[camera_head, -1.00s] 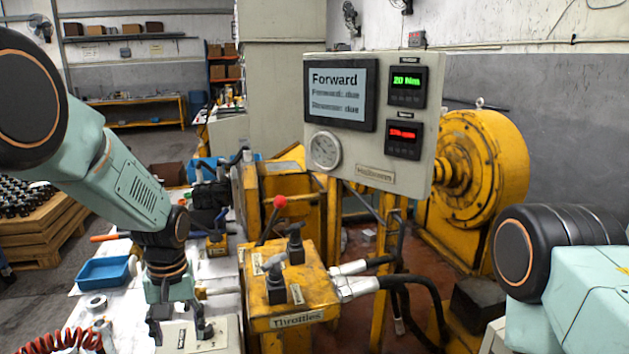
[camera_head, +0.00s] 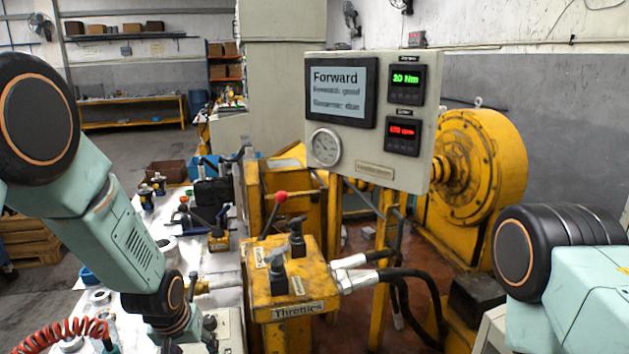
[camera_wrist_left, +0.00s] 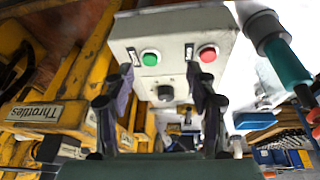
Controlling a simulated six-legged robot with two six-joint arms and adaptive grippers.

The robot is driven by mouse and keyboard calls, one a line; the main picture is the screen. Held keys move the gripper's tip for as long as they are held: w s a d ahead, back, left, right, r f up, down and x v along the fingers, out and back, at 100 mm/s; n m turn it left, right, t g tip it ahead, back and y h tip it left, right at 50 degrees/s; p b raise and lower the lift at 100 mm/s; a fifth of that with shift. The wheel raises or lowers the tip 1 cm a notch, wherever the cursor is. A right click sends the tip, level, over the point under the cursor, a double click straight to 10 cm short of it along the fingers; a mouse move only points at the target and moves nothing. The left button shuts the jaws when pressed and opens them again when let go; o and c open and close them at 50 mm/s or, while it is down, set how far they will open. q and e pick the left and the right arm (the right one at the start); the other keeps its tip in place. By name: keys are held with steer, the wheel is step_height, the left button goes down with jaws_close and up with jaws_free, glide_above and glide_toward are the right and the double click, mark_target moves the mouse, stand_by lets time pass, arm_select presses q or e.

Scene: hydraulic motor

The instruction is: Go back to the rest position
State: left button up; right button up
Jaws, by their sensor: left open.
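My left arm (camera_head: 125,240) comes in from the left and bends down to the bottom edge, where its gripper is largely cut off. In the left wrist view my left gripper (camera_wrist_left: 162,82) is open and empty, its two dark fingers apart. Beyond the fingers is a pale control box (camera_wrist_left: 180,25) with a green button (camera_wrist_left: 150,58), a red button (camera_wrist_left: 207,53) and a dark knob (camera_wrist_left: 165,92). I cannot tell from this view how far the fingers are from the box. My right arm (camera_head: 570,270) shows at the right; its gripper is out of view.
The yellow throttle stand (camera_head: 290,290), with two levers and hoses, stands right of my left wrist. Behind it are a red-knobbed lever (camera_head: 281,197) and a display panel (camera_head: 410,160) reading "Forward". A red coiled hose (camera_head: 50,335) and small parts lie on the white table.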

arm_select(q)
steer(key=s+f+g+b, duration=0.1)
steer(key=s+f, duration=0.4)
steer(key=s, duration=0.7)
steer(key=s+f+g+b, duration=0.1)
steer(key=s+f, duration=0.5)
steer(key=s, duration=0.6)
steer(key=s+f+m+g+b, duration=0.1)
steer(key=s+f, duration=0.5)
steer(key=s, duration=0.6)
steer(key=shift+d+f+g+b, duration=0.25)
steer(key=shift+d+g+b, duration=0.15)
steer(key=shift+b, duration=0.15)
